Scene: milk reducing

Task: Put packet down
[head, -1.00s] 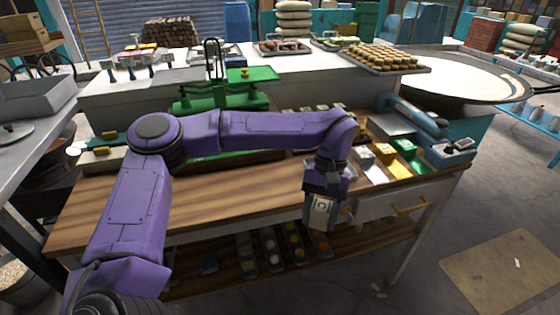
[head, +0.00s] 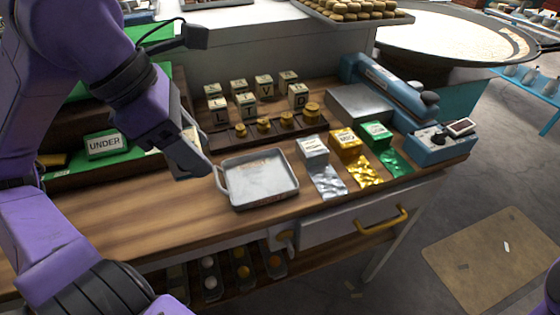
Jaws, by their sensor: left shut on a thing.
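My left gripper (head: 190,160) hangs over the wooden counter (head: 130,215), just left of a shallow grey metal pan (head: 262,203). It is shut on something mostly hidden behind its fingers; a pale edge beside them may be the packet. I cannot tell whether the gripper touches the pan's handle. The pan is empty apart from a small tan mark. My right gripper is out of view.
Lettered blocks (head: 265,85) and a brown rack of brass weights (head: 287,119) stand behind the pan. A green tray with an "UNDER" block (head: 106,143) is left. A blue device (head: 390,88) stands at right. The counter's front left is bare.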

